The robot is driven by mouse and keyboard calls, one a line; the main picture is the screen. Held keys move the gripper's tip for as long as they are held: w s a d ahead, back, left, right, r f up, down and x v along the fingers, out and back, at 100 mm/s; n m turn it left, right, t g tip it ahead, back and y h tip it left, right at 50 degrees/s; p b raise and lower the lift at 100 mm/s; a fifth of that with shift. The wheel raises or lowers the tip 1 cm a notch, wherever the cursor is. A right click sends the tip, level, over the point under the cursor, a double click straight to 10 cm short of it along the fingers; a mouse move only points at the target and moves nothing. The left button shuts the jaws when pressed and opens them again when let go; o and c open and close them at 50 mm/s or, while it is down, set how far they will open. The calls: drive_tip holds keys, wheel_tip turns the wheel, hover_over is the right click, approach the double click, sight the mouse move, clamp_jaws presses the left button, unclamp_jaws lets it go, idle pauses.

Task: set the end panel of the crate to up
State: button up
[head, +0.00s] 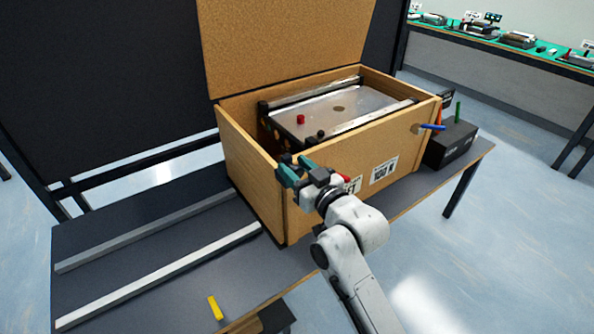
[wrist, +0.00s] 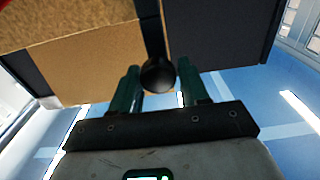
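The wooden crate (head: 335,160) stands on the grey table with its cork-coloured lid (head: 285,40) raised. Its end panel (head: 245,175) is the left end wall in the head view and looks upright, closing that end. My gripper (head: 294,168) is at the crate's near left corner, by the top edge of that end. In the wrist view my gripper (wrist: 160,88) has its two green fingers apart. A round black knob (wrist: 158,76) shows between or just beyond the fingertips; contact cannot be told. My gripper hides part of the corner in the head view.
A device with a metal top (head: 345,106) and red knob (head: 301,119) sits inside the crate. Two metal rails (head: 165,275) and a yellow block (head: 215,308) lie on the table at left. A black box (head: 450,143) stands at right.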

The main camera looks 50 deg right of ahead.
drive_tip(key=shift+o, duration=1.2)
drive_tip(key=shift+f, duration=0.25)
drive_tip(key=shift+s, duration=0.1)
drive_tip(key=shift+s+a, duration=0.1)
drive_tip(key=shift+s, duration=0.15)
drive_tip(key=b+v, duration=0.1)
drive_tip(key=v, duration=0.9)
drive_tip(key=shift+b, duration=0.35)
drive_tip(key=s+a+f+n+g+y, duration=0.1)
drive_tip(key=a+f+g+y, duration=0.2)
drive_tip(key=f, duration=0.4)
drive_tip(key=s+a+f+g, duration=0.1)
drive_tip(key=a+f+g, duration=0.25)
drive_tip(key=f, duration=0.35)
drive_tip(key=s+a+f+n+g+y, duration=0.1)
drive_tip(key=s+a+f+g, duration=0.1)
drive_tip(key=s+f+g, duration=0.3)
drive_tip(key=s+a+f+g, duration=0.3)
drive_tip(key=s+f+g, duration=0.2)
drive_tip(key=s, duration=0.3)
drive_tip(key=shift+s+a+n+y, duration=0.25)
drive_tip(key=shift+s+n+y, duration=0.1)
drive_tip(key=shift+n+y, duration=0.05)
